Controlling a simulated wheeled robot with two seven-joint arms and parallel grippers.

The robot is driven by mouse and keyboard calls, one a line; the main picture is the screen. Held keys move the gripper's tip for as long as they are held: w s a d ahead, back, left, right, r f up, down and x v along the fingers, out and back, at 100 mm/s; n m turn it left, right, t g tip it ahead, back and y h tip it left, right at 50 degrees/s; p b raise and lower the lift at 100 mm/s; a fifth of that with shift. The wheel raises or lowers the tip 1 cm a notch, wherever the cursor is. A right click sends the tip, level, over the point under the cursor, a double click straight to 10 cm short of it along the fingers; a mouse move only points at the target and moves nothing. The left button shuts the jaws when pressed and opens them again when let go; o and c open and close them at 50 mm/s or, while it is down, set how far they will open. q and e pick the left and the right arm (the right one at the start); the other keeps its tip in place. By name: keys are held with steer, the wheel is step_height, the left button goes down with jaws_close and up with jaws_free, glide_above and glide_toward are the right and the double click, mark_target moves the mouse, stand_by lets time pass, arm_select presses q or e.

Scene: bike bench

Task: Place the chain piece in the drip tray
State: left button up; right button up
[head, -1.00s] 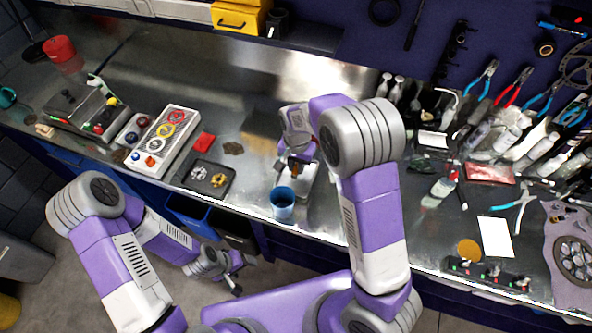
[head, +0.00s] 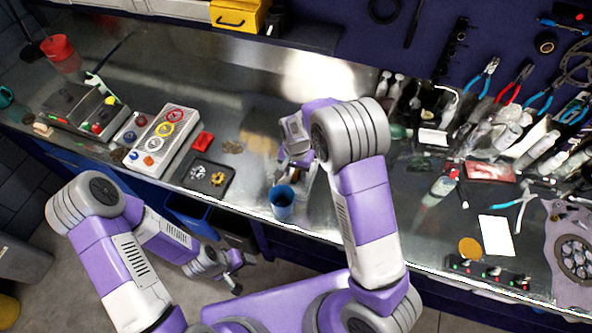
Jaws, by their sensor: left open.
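I cannot make out the chain piece for certain. My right gripper (head: 284,177) is low over the bench beside this tray, just behind the blue cup (head: 282,203). Its fingertips are too small and covered to show whether they hold anything. My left gripper (head: 236,280) hangs in front of the bench, below its edge, open and empty.
A black tray (head: 222,193) with a silver and a golden cog lies left of the cup. A red block (head: 202,141) and a button box (head: 164,140) are further left. Tools and bottles crowd the right. The back middle of the bench (head: 200,75) is clear.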

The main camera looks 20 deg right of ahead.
mark_target(296, 174)
steer(key=shift+r, duration=0.2)
step_height(296, 174, up, 12)
steer(key=p, duration=0.1)
stand_by(0.3)
stand_by(0.5)
